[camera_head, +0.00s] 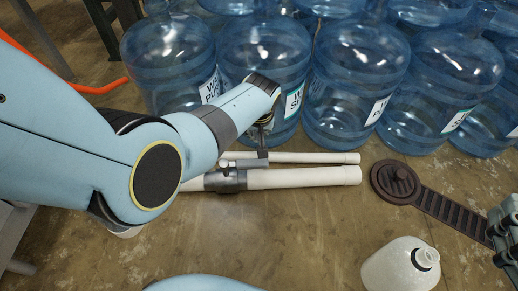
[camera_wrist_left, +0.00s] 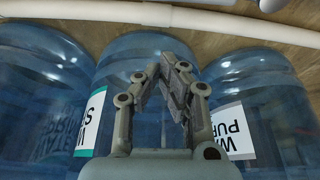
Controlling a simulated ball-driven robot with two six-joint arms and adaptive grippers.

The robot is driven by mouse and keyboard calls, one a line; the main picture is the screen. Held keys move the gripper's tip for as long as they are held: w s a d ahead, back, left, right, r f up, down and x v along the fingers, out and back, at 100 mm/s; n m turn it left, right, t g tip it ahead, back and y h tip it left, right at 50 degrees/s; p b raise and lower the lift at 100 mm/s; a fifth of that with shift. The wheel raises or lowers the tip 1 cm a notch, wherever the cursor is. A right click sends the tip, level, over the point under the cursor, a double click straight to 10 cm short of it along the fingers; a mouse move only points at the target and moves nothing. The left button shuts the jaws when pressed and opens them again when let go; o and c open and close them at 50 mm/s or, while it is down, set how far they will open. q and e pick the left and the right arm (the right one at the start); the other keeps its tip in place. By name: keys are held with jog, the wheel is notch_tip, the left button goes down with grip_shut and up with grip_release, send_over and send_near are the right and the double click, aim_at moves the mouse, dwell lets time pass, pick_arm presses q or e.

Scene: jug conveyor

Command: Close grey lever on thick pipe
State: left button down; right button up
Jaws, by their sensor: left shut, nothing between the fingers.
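A thick white pipe (camera_head: 300,177) lies on the floor with a grey metal valve fitting (camera_head: 226,180) around it. A small grey lever part (camera_head: 228,164) shows above the fitting; my arm is close by, and I cannot tell the lever's angle. My left gripper (camera_head: 264,124) is mostly hidden behind my wrist, above the pipes beside the bottles. In the left wrist view, my left gripper (camera_wrist_left: 166,68) has its fingertips together with nothing between them. A white pipe (camera_wrist_left: 245,28) crosses the top there, apart from the fingers.
A thinner white pipe (camera_head: 310,157) lies behind the thick one. Large blue water bottles (camera_head: 355,85) stand in rows behind the pipes. A white jug (camera_head: 400,265) stands front right, near a dark slatted strip (camera_head: 450,212). A grey-green mechanism (camera_head: 506,232), possibly my right gripper, is cut off at right.

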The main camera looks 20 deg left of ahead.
aim_at(244, 164)
pick_arm(q)
jog(key=shift+s+d+f+b, duration=0.25)
jog(key=shift+s+f+b, duration=0.4)
jog(key=shift+f+b, duration=0.25)
jog(key=shift+s+d+f+b, duration=0.25)
jog(key=shift+s+f+b, duration=0.45)
jog(key=shift+f, duration=0.2)
pick_arm(e)
notch_tip(244, 164, up, 20)
jog(key=a+n+t+y, duration=0.2)
jog(key=n+t+y, duration=0.2)
jog(key=t, duration=0.5)
jog(key=shift+w+a+r+n+y, duration=0.2)
jog(key=shift+w+a+n+y, duration=0.15)
jog(key=shift+y, duration=0.95)
jog(key=shift+w+d, duration=0.1)
